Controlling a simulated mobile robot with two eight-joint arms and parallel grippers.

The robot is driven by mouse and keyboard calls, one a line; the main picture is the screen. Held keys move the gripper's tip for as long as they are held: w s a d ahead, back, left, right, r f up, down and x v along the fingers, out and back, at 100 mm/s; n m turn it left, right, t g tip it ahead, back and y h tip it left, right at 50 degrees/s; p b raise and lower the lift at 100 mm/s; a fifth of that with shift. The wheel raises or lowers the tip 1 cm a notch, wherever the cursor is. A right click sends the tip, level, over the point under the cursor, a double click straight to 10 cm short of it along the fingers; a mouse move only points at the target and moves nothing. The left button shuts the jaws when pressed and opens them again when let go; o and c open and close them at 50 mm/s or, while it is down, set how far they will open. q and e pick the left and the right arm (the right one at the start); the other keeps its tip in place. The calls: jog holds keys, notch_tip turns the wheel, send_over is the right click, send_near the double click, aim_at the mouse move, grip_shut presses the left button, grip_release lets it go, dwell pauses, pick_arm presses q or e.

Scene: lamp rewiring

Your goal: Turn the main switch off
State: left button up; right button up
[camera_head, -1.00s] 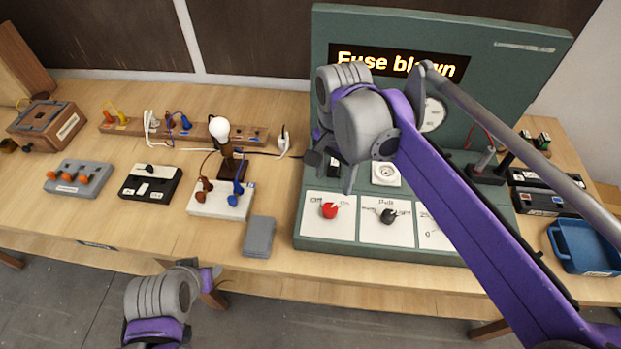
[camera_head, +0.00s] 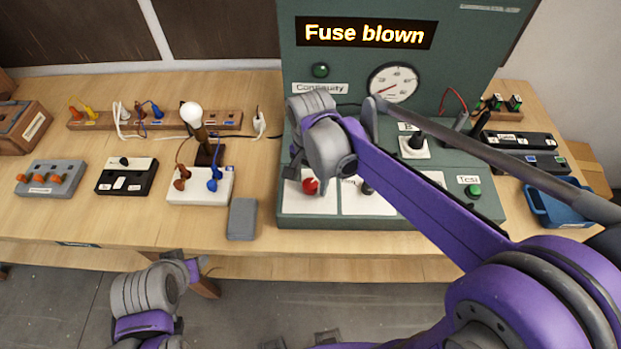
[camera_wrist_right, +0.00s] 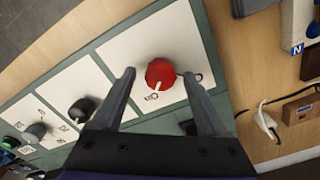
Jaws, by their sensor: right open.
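The main switch is a red round knob (camera_head: 310,186) on a white plate at the left front of the green test panel (camera_head: 290,222). In the right wrist view the red knob (camera_wrist_right: 160,72) has a white pointer line aimed at a small label that looks like "On". My right gripper (camera_wrist_right: 159,76) is open, with one finger on each side of the knob. No contact can be made out. In the head view my right gripper (camera_head: 306,172) is over the knob and partly covers its plate. My left gripper (camera_head: 194,268) is low, in front of the table edge; its fingers are unclear.
The panel's display (camera_head: 366,33) reads "Fuse blown". A black knob (camera_wrist_right: 82,109) sits beside the red one. A grey block (camera_head: 242,219) and a white lamp base (camera_head: 200,187) with a bulb stand left of the panel. A blue tray (camera_head: 560,212) is at right.

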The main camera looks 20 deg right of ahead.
jog(key=shift+c, duration=0.3)
grip_shut()
jog(key=n, duration=0.3)
jog(key=shift+n+b, duration=0.3)
jog(key=shift+b, duration=0.05)
jog(key=n, duration=0.4)
jog(key=shift+n+b, duration=0.3)
jog(key=n, duration=0.4)
jog(key=shift+a+n, duration=0.1)
jog(key=shift+n, duration=0.2)
pick_arm(q)
jog(key=shift+s+f+b, duration=0.25)
jog(key=shift+s+f, duration=0.05)
jog(key=shift+f, duration=0.5)
jog(key=shift+s+f+b, duration=0.2)
jog(key=shift+s+f, duration=0.1)
jog(key=shift+f, duration=0.5)
pick_arm(e)
jog(key=shift+n, duration=2.6)
